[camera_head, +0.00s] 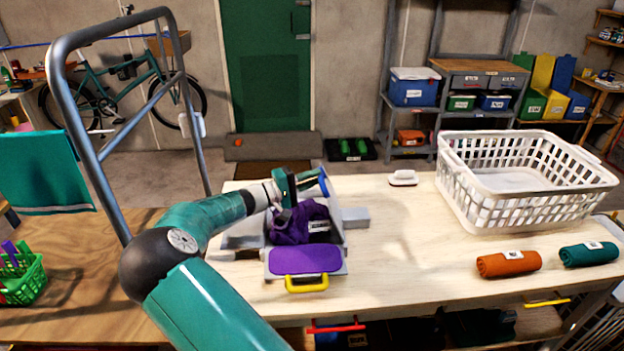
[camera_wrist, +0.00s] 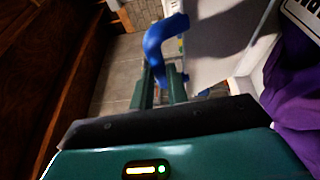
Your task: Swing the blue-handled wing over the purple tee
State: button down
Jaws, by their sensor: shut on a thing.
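My gripper (camera_head: 312,181) is shut on the blue handle (camera_head: 324,183) at the far side of the folding board. In the wrist view the fingers (camera_wrist: 162,88) close around the lower end of the blue handle (camera_wrist: 158,42). The grey wing (camera_wrist: 212,45) joins the handle and appears raised and tilted; its full outline is hidden in the head view.
A front wing with a purple top (camera_head: 305,260) and a yellow handle (camera_head: 307,284) lies flat towards me. A grey block (camera_head: 355,217) sits right of the board. A white basket (camera_head: 470,190), orange roll (camera_head: 508,263), green roll (camera_head: 588,254) and brush (camera_head: 403,178) stand further right. The table between is clear.

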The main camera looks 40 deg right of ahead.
jog(key=c, duration=1.6)
grip_release()
jog(key=shift+s+d+f, duration=0.1)
jog(key=shift+s+f, duration=0.05)
jog(key=shift+f, duration=0.3)
jog(key=shift+c, duration=0.2)
jog(key=shift+r, duration=0.1)
jog(key=shift+r, duration=0.1)
jog(key=w+a, duration=0.2)
jog(key=a, duration=1.1)
jog(key=shift+a+f, duration=0.35)
jog(key=shift+f, duration=0.1)
